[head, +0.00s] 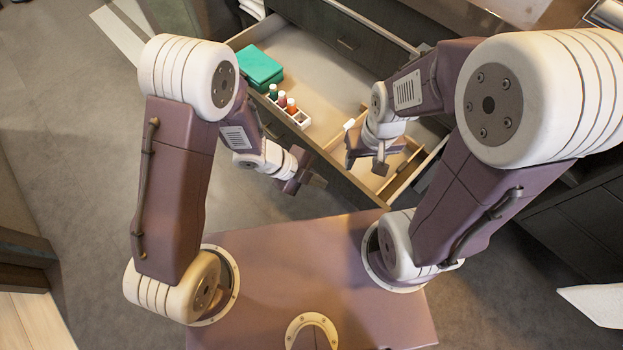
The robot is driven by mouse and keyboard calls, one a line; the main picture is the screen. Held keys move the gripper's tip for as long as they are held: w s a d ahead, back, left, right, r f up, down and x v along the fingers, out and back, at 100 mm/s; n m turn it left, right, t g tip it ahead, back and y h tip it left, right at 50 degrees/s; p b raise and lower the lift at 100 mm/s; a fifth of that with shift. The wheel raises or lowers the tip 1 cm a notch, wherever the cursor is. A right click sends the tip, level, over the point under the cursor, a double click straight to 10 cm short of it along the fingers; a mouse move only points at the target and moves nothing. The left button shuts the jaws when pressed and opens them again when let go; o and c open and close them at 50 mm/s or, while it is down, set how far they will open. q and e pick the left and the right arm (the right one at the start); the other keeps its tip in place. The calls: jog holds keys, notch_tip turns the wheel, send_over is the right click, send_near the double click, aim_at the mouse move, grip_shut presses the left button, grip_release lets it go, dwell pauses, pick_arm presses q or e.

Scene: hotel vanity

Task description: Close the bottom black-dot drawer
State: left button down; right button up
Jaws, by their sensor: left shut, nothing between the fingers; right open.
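A dark-fronted drawer (320,78) stands pulled far out of the vanity, its pale inside showing. I cannot see a black dot on it; its front face (346,186) is seen steeply from above and partly hidden. My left gripper (304,182) is shut and empty, just outside the drawer front near its middle. I cannot tell whether it touches the front. My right gripper (366,160) is open and over the drawer's front right part, hiding some of the inside.
The drawer holds a teal box (260,67), a white rack with small bottles (282,101) and wooden dividers (404,172). Behind it is a dark vanity front with a handle (347,44). Grey carpet (75,110) lies clear at the left.

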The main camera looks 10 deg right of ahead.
aim_at(345, 180)
pick_arm(q)
jog(key=d+f, duration=0.1)
jog(key=w+d, duration=0.1)
jog(key=d, duration=0.1)
jog(key=w+d+f+b, duration=0.1)
jog(key=d, duration=0.1)
jog(key=shift+w+d+f, duration=0.1)
jog(key=shift+w+f, duration=0.05)
jog(key=shift+f, duration=0.15)
pick_arm(e)
jog(key=shift+f, duration=0.9)
jog(key=shift+r, duration=0.1)
